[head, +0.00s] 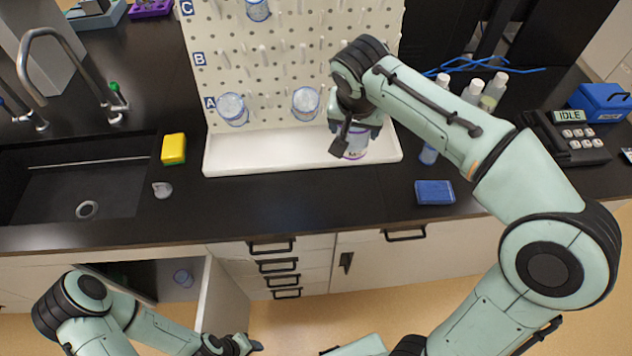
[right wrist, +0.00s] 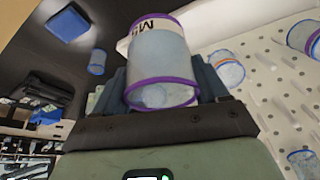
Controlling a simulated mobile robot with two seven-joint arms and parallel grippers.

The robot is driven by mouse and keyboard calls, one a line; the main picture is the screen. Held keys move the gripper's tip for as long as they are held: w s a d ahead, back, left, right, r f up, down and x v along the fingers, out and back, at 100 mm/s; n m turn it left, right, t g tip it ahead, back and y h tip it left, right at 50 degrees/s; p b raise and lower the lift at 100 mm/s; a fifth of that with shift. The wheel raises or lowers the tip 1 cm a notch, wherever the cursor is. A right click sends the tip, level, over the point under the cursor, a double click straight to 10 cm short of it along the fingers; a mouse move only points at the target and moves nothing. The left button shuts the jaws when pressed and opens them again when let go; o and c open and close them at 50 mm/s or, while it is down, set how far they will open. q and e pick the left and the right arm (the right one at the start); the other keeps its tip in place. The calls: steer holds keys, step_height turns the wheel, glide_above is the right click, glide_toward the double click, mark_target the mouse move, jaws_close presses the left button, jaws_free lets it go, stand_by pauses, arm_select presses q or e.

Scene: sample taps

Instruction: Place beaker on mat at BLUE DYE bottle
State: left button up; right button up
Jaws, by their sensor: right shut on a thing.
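My right gripper (head: 352,132) is shut on a clear beaker with purple rims (head: 355,146), in front of the pegboard's lower right. The right wrist view shows the beaker (right wrist: 160,60) between the fingers, with a white label partly readable as "M".
A blue-rimmed vessel (head: 428,154) stands behind the mat. Other blue-rimmed beakers (head: 232,108) hang on the pegboard (head: 285,55), above a white tray (head: 225,161). A yellow sponge (head: 173,149) lies by the sink. A keypad device (head: 570,137) stands right.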

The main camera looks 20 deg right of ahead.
arm_select(q)
steer(key=shift+s+f+b, duration=1)
steer(key=shift+s+f, duration=0.25)
steer(key=shift+f, duration=0.25)
arm_select(e)
steer(key=shift+s+f, duration=0.2)
steer(key=shift+f, duration=9.1)
arm_select(q)
steer(key=shift+f, duration=0.1)
arm_select(e)
steer(key=shift+f, duration=0.1)
steer(key=shift+f, duration=0.15)
steer(key=o, duration=1.1)
arm_select(q)
steer(key=shift+s, duration=0.1)
arm_select(e)
steer(key=shift+r, duration=0.2)
